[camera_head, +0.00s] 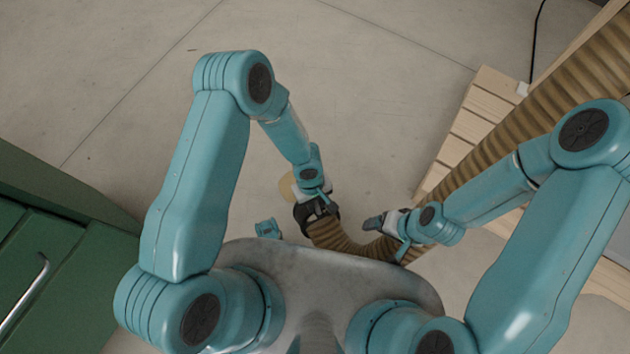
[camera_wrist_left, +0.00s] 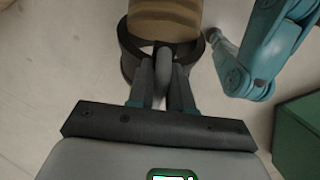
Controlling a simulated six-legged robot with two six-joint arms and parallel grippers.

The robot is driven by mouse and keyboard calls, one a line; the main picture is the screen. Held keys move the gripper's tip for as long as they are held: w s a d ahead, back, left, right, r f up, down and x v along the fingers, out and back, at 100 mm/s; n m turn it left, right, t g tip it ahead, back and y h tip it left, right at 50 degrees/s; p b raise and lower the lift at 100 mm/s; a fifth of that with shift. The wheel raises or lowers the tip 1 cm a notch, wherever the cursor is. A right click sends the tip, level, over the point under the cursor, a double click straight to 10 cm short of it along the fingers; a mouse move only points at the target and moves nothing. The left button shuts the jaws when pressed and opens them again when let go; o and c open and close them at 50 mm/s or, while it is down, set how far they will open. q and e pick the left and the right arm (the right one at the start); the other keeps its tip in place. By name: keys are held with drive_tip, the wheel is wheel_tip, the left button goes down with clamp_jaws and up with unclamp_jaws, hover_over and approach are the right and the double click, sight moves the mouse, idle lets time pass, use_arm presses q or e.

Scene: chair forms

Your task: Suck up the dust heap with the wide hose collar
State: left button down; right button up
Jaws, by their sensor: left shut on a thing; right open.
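A wide black hose collar (camera_wrist_left: 128,62) shows in the left wrist view as a ring around the end of a brown ribbed hose (camera_wrist_left: 165,18). My left gripper (camera_wrist_left: 164,72) is shut on the collar's upright grip. In the head view, my left gripper (camera_head: 319,208) and the dark collar (camera_head: 302,216) are close together near the front of my body. My right gripper (camera_head: 374,222) is open and empty, close to the hose (camera_head: 335,238).
The hose runs up to the right over a pale slatted wooden platform (camera_head: 468,125). A green cabinet (camera_head: 50,250) with a metal handle stands at the left. A black cable (camera_head: 535,40) lies at the upper right. The concrete floor (camera_head: 380,90) ahead is clear.

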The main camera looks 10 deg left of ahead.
use_arm(q)
drive_tip(key=shift+w+a+f, duration=0.3)
drive_tip(key=shift+w+f, duration=0.05)
drive_tip(key=shift+f, duration=0.05)
drive_tip(key=w+f, duration=0.1)
drive_tip(key=w+a+f, duration=0.1)
drive_tip(key=f, duration=0.1)
drive_tip(key=shift+a, duration=0.2)
drive_tip(key=w+f+b, duration=0.1)
drive_tip(key=a+f+b, duration=0.1)
drive_tip(key=f, duration=0.1)
drive_tip(key=shift+w+a, duration=0.2)
drive_tip(key=shift+w, duration=0.2)
drive_tip(key=shift+w+a+f+b, duration=0.65)
drive_tip(key=shift+w+f+b, duration=0.15)
drive_tip(key=shift+f+b, duration=0.3)
drive_tip(key=shift+r, duration=0.1)
